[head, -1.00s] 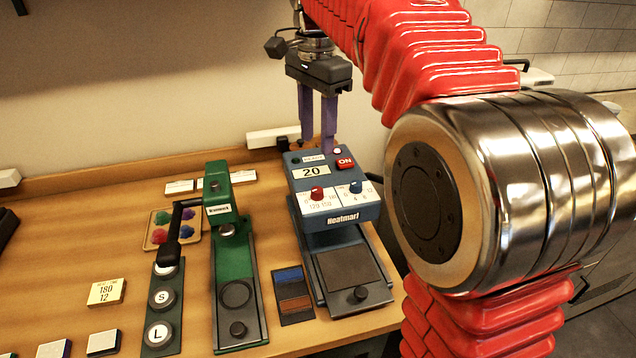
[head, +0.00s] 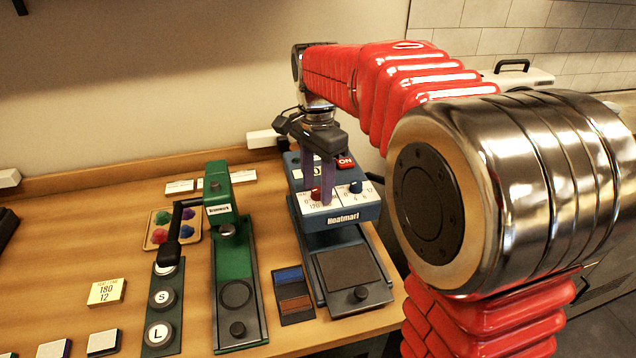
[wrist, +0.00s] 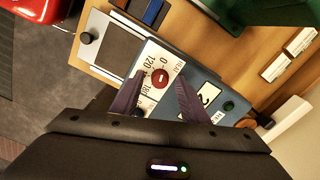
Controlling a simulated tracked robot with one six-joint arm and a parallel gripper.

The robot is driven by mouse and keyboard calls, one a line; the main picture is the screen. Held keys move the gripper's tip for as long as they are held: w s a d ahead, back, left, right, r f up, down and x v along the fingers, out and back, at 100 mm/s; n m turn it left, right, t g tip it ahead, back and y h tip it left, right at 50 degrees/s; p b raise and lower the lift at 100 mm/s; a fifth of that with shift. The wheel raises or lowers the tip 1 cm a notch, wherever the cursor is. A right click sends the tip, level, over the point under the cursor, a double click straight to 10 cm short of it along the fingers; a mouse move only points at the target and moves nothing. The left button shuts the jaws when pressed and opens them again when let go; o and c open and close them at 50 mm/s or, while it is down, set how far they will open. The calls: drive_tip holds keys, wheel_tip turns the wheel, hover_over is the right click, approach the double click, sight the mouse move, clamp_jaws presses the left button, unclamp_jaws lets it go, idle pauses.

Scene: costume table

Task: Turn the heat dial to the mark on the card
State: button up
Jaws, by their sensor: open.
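The blue heat press (head: 345,222), labelled Heatmart, stands at the right end of the table. Its red heat dial (head: 316,193) sits on a white scale; in the wrist view the red dial (wrist: 160,78) lies between and just beyond the fingertips. A blue dial (head: 356,187) is to its right. My gripper (head: 317,198) is open, pointing down over the red dial, with purple fingers on either side of it; contact cannot be told. In the wrist view my gripper (wrist: 155,88) is empty. The yellow card (head: 106,291) reads 180 and 12, on the table at left.
A green press (head: 228,250) stands close left of the blue one. A red ON button (head: 345,162) sits behind the dials.

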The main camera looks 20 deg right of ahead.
clamp_jaws()
idle(0.6)
